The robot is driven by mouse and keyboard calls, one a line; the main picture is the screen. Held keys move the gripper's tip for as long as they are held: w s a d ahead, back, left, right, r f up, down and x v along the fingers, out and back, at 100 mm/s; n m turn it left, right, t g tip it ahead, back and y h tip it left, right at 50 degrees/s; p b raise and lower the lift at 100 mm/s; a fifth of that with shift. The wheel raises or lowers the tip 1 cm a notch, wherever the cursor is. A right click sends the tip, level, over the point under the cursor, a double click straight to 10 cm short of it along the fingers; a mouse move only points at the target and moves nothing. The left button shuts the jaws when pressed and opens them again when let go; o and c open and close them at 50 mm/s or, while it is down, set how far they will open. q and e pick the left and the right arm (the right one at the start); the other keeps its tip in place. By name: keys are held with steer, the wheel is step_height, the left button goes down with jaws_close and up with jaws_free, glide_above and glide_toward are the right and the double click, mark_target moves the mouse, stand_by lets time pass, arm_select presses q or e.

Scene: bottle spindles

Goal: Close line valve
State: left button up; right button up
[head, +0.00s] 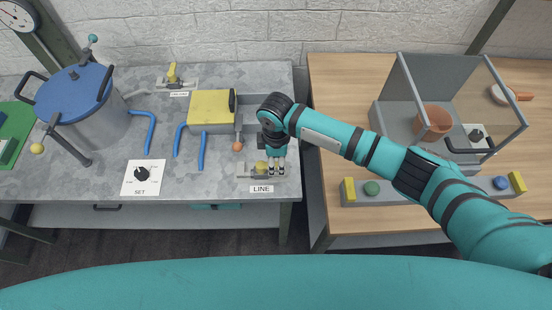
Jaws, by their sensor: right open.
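The line valve (261,166) is a small fitting with a yellow handle on a grey base, above the white LINE label (261,189) near the front right of the grey bench. My right gripper (277,173) is open and points down at the right side of this valve. Its fingers overlap the valve's right part in the picture, and I cannot tell if they touch it. The gripper hides part of the valve. My left gripper is not in view.
A grey pot (85,105) stands at the left. Blue tubes (151,132), a yellow-topped box (212,107) and a SET dial (142,174) lie left of the gripper. Another yellow-handled valve (173,75) is at the back. A clear-walled case (402,95) stands on the wooden table (337,75).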

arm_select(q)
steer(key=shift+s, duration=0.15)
arm_select(e)
steer(key=shift+f, duration=0.25)
jaws_close()
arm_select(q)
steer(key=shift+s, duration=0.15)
